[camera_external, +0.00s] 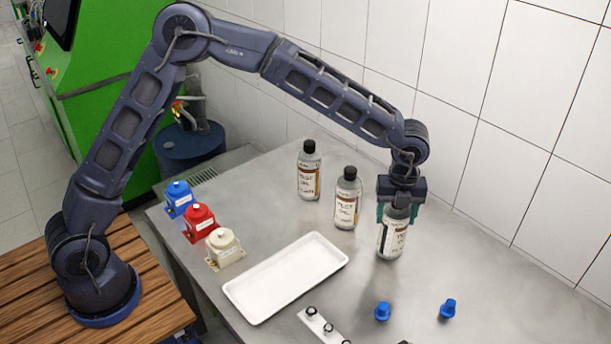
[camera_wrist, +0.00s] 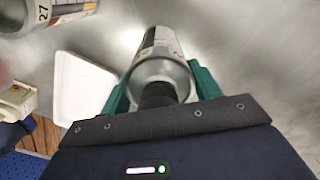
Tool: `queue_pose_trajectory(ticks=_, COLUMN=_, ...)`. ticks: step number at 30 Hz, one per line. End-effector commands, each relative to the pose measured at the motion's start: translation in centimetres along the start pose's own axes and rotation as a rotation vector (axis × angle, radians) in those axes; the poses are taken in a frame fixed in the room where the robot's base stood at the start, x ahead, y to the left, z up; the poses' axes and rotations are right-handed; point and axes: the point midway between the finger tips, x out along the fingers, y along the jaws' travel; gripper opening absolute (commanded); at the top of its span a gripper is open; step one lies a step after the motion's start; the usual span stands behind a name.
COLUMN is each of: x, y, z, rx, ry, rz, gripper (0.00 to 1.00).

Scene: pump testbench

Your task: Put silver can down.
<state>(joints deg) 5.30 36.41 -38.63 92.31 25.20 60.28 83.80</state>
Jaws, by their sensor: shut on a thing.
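The silver can (camera_external: 391,240), a bottle-shaped can with a printed label, is between the green fingers of my gripper (camera_external: 400,212) at the right of the bench. My gripper points down and is shut on its upper part. The can is upright and its base is at or just above the bench top; I cannot tell whether it touches. In the wrist view the can (camera_wrist: 160,70) shows its silver shoulder and dark cap between the two green fingers of my gripper (camera_wrist: 160,85).
Two similar cans (camera_external: 347,200) and (camera_external: 309,172) stand left of the held one. A white tray (camera_external: 285,277) lies front left, beside blue, red (camera_external: 199,222) and beige pumps. Two blue knobs (camera_external: 382,311) and a small fitting strip (camera_external: 318,322) lie in front. The wall is behind.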

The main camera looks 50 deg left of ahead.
Motion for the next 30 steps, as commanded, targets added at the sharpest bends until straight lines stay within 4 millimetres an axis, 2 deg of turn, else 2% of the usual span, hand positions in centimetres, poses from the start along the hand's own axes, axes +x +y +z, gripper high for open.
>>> queue_pose_trajectory(ticks=3, x=1.05, y=0.03, z=-0.03, rx=0.001, ry=-0.001, rz=0.000, gripper=0.27)
queue_pose_trajectory(ticks=14, x=1.35, y=0.02, z=0.00, rx=0.001, ry=-0.001, rz=0.000, gripper=0.27)
queue_pose_trajectory(ticks=15, x=1.38, y=0.02, z=0.00, rx=0.001, ry=-0.001, rz=0.000, gripper=0.66)
queue_pose_trajectory(ticks=18, x=1.36, y=0.02, z=0.00, rx=0.001, ry=-0.001, rz=0.000, gripper=0.84)
queue_pose_trajectory(ticks=26, x=1.31, y=0.01, z=0.01, rx=0.001, ry=-0.001, rz=-0.001, gripper=0.84)
queue_pose_trajectory(ticks=30, x=0.62, y=-0.01, z=0.02, rx=0.000, ry=-0.001, rz=-0.001, gripper=0.84)
